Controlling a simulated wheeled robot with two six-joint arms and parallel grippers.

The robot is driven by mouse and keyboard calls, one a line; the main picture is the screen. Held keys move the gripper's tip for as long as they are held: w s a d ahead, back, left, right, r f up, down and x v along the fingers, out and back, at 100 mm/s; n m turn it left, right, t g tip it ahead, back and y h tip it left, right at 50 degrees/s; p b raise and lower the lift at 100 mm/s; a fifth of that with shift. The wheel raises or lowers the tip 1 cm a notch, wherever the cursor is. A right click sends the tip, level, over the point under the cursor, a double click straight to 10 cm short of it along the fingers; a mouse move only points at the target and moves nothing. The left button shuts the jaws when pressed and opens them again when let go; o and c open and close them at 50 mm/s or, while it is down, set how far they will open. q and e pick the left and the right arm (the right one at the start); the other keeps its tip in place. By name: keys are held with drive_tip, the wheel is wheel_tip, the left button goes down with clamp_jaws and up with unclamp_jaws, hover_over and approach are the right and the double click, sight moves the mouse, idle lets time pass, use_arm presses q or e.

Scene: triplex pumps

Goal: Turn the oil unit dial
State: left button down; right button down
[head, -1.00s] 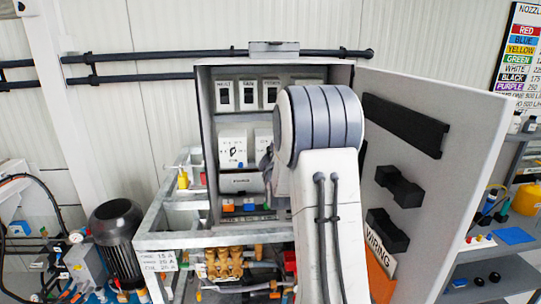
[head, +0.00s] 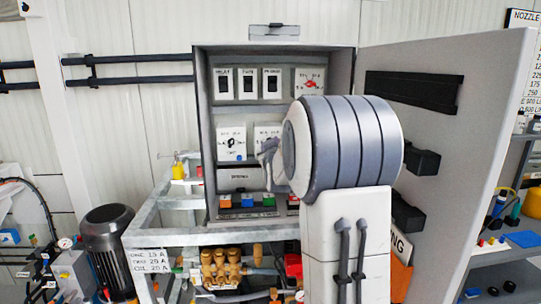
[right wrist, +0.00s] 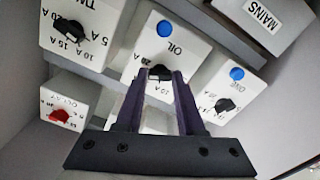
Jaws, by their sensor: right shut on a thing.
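The oil unit is a white box labelled OIL (right wrist: 180,42) with a blue button, in the middle of a row in the right wrist view. Its black dial (right wrist: 160,73) is between the fingertips of my right gripper (right wrist: 160,78), which is shut on it. The fingers partly hide the dial's scale; I cannot tell its exact setting. In the head view the oil unit (head: 267,131) is partly covered by my right gripper (head: 268,158) and arm. A white card (head: 150,260) lists ONE, TWO and OIL with amp values; the OIL line seems to read 20 A. My left gripper is out of view.
Unit ONE (right wrist: 228,86) and unit TWO (right wrist: 82,25) flank the oil unit closely. A red-dial unit (right wrist: 65,100) is also close by. The open cabinet door (head: 455,130) stands right of my arm. Coloured buttons (head: 247,201) sit below.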

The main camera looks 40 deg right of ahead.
drive_tip(key=shift+m+b, duration=0.65)
drive_tip(key=shift+m, duration=0.15)
drive_tip(key=c, duration=0.5)
unclamp_jaws()
drive_tip(key=b+v, duration=0.3)
drive_tip(key=v, duration=0.7)
drive_tip(key=shift+s+a, duration=0.1)
drive_tip(key=shift+s, duration=0.1)
